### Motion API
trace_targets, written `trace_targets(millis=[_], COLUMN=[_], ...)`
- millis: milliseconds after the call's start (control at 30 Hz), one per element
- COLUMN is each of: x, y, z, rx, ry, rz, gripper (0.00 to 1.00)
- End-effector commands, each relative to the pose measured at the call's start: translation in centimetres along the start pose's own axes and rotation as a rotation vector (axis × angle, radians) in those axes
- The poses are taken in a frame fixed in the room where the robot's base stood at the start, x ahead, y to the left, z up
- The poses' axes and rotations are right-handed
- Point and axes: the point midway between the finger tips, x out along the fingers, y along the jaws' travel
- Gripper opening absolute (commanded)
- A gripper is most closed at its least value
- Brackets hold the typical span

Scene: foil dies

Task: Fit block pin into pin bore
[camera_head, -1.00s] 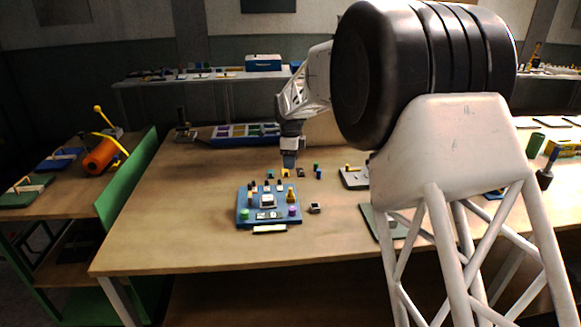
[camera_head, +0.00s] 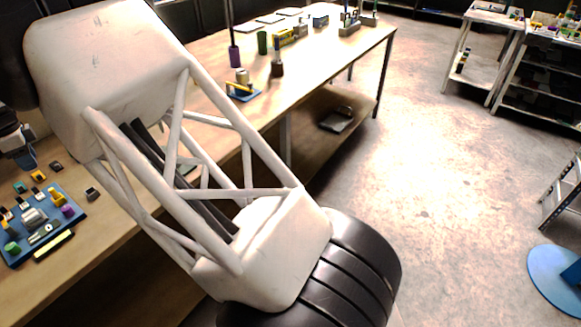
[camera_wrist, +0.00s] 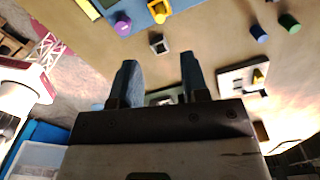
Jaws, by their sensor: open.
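A blue board (camera_head: 80,211) bearing several small parts lies at the left of the head view. It carries a green cylinder (camera_head: 12,248), a purple cylinder (camera_head: 67,211) and a yellow stepped piece (camera_head: 57,196). A small grey block with a dark square opening (camera_head: 92,193) sits on the table right of the board; it also shows in the wrist view (camera_wrist: 158,43). I cannot tell which part is the block pin or where the pin bore is. My gripper (camera_wrist: 158,75) is open and empty, its blue fingers apart above the table. Its fingertips are not clear in the head view.
Blue (camera_wrist: 258,33) and green (camera_wrist: 290,23) cylinders stand on the table. A pale plate with a yellow piece (camera_wrist: 258,75) is at right in the wrist view. A blue-rimmed bin (camera_wrist: 35,135) is at lower left there. My arm covers much of the head view's table.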

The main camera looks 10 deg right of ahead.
Motion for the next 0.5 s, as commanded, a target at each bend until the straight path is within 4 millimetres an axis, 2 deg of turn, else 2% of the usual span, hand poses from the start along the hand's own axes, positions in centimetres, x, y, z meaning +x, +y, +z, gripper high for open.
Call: trace_targets(millis=[167,267,367,500], x=[-0.5,-1.2,-2.4,-4.5], y=[0.2,0.6,1.2,2.7], z=[-0.7,-2.2,-4.4,-8.7], rx=[-0.006,-0.018,-0.039,-0.081], ry=[-0.001,-0.002,-0.003,-0.004], rz=[-0.003,-0.006,-0.011,-0.021], gripper=[0.41,0.41,0.41,0.41])
